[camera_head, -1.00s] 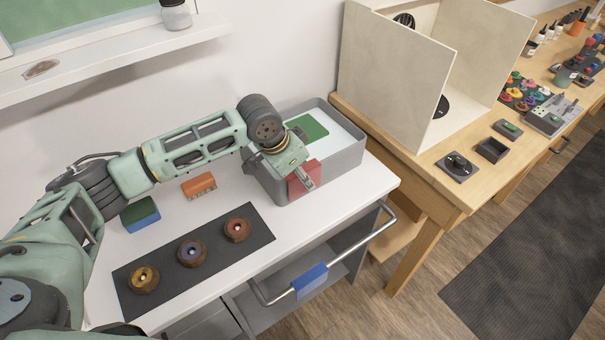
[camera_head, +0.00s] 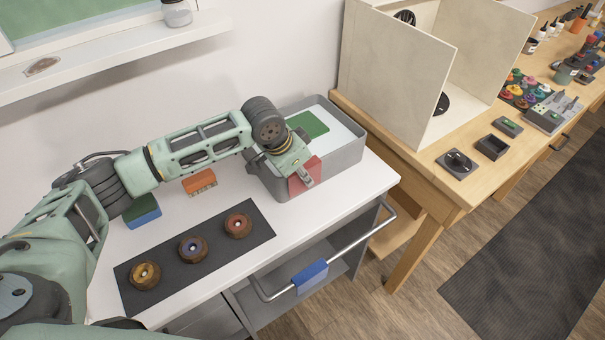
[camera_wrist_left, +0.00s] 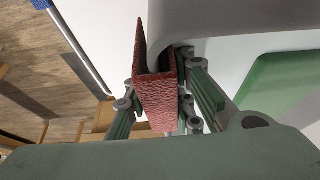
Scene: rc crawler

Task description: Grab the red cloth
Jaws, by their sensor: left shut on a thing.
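The red cloth (camera_head: 304,176) hangs folded over the front wall of the grey tub (camera_head: 345,158), near its left end. My left gripper (camera_head: 308,178) is at the cloth, pointing down toward the tub's rim. In the left wrist view the cloth (camera_wrist_left: 158,95) lies between the two fingers (camera_wrist_left: 160,112), and the gripper is shut on it. The cloth still straddles the wall there. Part of the cloth is hidden behind the gripper in the head view. My right gripper does not show.
A green piece (camera_head: 308,124) lies inside the tub.

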